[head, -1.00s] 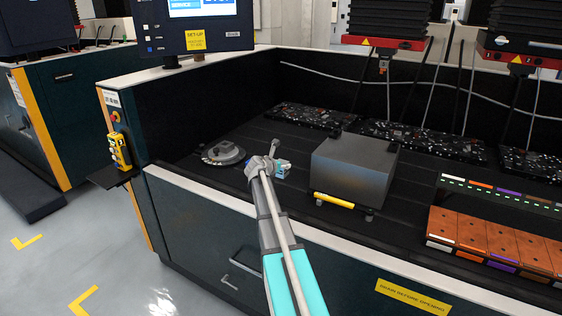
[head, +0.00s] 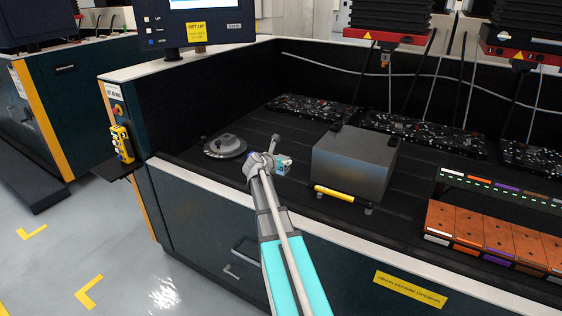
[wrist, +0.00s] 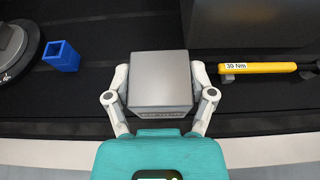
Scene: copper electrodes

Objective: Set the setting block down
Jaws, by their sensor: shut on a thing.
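The setting block is a plain grey metal block (wrist: 160,82) in the middle of the wrist view. My gripper (wrist: 160,76) is shut on it, with one finger against its left side and one against its right. In the head view my gripper (head: 284,165) is over the front part of the dark machine bed (head: 300,222), between a round grey fixture and a large grey block. I cannot make out the setting block there. Whether its underside touches the bed cannot be told.
A small blue block-like piece (wrist: 61,56) and the round fixture (head: 225,146) lie left. The large grey block (head: 355,162) and yellow 30 Nm wrench (wrist: 262,68) are right. Copper electrodes (head: 480,228) stand further right. A pale front rim (head: 210,178) edges the bed.

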